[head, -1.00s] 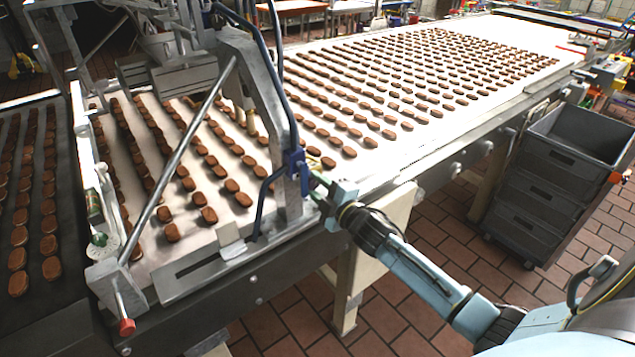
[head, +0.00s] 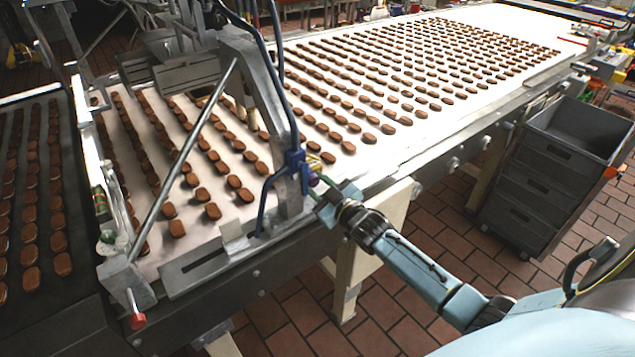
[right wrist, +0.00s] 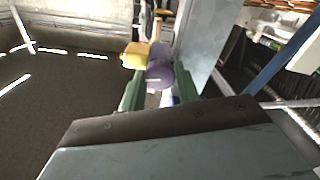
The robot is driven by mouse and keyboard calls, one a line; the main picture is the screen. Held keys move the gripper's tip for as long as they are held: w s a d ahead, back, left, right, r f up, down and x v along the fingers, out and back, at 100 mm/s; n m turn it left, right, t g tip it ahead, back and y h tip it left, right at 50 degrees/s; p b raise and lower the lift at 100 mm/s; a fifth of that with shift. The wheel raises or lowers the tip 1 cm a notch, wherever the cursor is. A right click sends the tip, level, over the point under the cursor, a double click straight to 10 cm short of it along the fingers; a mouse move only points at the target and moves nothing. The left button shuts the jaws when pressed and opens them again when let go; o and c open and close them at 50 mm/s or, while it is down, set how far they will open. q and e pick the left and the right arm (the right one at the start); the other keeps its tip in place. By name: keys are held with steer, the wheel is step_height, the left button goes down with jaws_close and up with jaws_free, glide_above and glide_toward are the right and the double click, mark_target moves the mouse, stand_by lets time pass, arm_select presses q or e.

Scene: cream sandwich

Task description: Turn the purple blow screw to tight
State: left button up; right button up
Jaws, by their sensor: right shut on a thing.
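The purple blow screw (right wrist: 160,73) shows between my gripper fingers in the right wrist view, with a yellow block just beside it. In the head view the screw (head: 313,180) is a tiny purple spot beside the blue clamp on the grey machine frame. My right gripper (head: 317,191) reaches it from the lower right. Its green fingers also show in the right wrist view (right wrist: 159,86), one on each side of the screw, and they are shut on it. The screw's turn angle and tightness cannot be told. My left gripper is not in view.
The white conveyor (head: 430,125) carries rows of brown biscuits behind the frame. Blue tubes and a slanted metal rod (head: 185,155) stand close left of the gripper. A grey drawer cart (head: 560,175) stands at the right. Tiled floor (head: 400,320) is open below my arm.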

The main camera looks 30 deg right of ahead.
steer(key=shift+m, duration=0.5)
steer(key=o, duration=1)
steer(key=shift+s, duration=0.15)
steer(key=s, duration=0.8)
steer(key=s+d, duration=0.1)
steer(key=s, duration=0.4)
